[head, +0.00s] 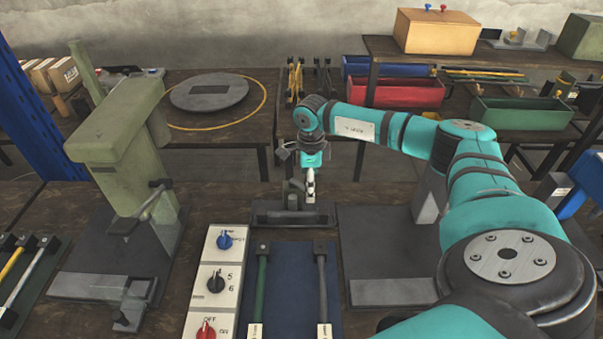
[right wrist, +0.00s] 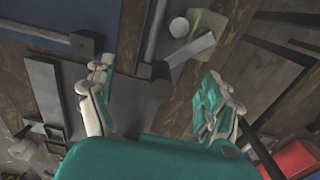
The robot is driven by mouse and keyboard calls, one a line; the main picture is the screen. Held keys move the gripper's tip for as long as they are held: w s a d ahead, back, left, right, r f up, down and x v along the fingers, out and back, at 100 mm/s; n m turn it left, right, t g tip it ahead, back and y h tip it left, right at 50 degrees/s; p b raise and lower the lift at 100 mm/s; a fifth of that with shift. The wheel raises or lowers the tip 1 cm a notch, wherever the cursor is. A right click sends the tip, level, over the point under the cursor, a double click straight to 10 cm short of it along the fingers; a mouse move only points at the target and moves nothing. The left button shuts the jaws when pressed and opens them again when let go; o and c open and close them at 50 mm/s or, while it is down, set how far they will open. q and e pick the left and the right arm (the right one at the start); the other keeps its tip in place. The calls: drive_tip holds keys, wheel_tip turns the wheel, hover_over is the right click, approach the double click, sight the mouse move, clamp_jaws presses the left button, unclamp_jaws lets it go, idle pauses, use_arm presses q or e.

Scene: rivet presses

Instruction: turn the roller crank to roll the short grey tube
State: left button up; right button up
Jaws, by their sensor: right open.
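A small dark bench device (head: 292,214), which looks like the roller, stands at the middle of the table behind the blue mat. My right gripper (head: 311,185) points down just over its right side. In the right wrist view the right gripper (right wrist: 157,75) is open, its two pale fingers well apart. A dark round hub and a grey arm (right wrist: 190,48), perhaps the crank, show between and beyond the fingers, with a pale round knob (right wrist: 179,27) near it. I cannot tell whether the fingers touch anything. I cannot make out the short grey tube for certain. My left gripper is not in view.
A tall green press (head: 122,130) stands at the left. A white switch panel (head: 213,285) and a blue mat (head: 290,300) with a green-handled and a grey-handled tool lie in front. A dark plate (head: 385,245) lies to the right. Red (head: 397,91) and green (head: 520,114) bins stand behind.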

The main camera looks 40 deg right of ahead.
drive_tip(key=shift+o, duration=0.6)
drive_tip(key=shift+r, duration=0.1)
drive_tip(key=shift+r+p, duration=2.35)
drive_tip(key=shift+r, duration=1.15)
drive_tip(key=shift+f, duration=0.1)
